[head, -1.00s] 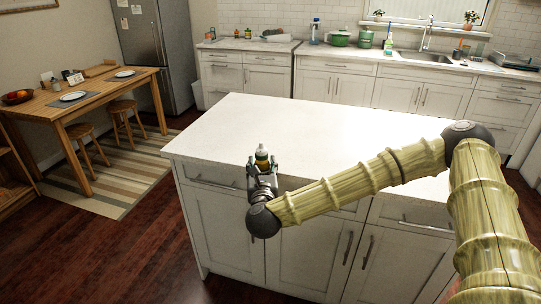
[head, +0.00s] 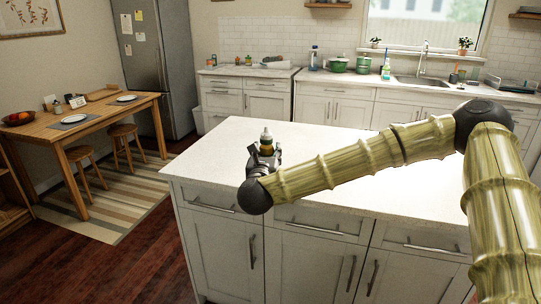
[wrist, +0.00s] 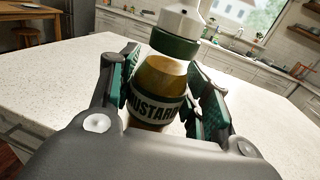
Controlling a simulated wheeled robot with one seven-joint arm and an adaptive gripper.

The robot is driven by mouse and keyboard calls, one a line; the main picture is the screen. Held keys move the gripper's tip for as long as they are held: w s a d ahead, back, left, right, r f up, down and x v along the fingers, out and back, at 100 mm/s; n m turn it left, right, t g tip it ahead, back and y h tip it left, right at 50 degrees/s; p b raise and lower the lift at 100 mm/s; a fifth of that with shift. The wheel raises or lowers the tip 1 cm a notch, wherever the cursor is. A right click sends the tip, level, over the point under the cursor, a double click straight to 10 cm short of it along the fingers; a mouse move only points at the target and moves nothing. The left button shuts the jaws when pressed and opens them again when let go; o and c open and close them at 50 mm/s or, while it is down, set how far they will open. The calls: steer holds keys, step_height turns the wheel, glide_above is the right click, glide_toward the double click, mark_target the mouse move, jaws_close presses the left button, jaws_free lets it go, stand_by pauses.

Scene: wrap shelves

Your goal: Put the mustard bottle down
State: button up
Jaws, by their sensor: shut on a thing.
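In the head view the bottle (head: 266,141) stands out above my gripper (head: 264,155), near the front left part of the white island counter (head: 330,140). It looks upright. Its base is hidden by my gripper, so I cannot tell whether it touches the counter.
The island top around the bottle is bare. A wooden table (head: 95,118) with plates and stools stands at the left. The back counter holds a green pot (head: 338,64), a spray bottle (head: 386,70) and a sink (head: 420,80).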

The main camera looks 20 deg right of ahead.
steer(key=shift+w+d+f+p, duration=0.55)
steer(key=shift+w+d+f, duration=0.25)
steer(key=shift+w, duration=1.1)
steer(key=shift+w+d+f+p, duration=0.55)
steer(key=shift+w+d+f, duration=0.25)
steer(key=shift+w, duration=1.15)
steer(key=shift+w+d+f+p, duration=0.55)
steer(key=shift+w+d+f, duration=0.25)
steer(key=shift+w, duration=1.1)
steer(key=shift+r, duration=0.1)
steer(key=shift+f, duration=0.2)
steer(key=o, duration=1.2)
steer(key=shift+o, duration=0.2)
steer(key=shift+s, duration=0.1)
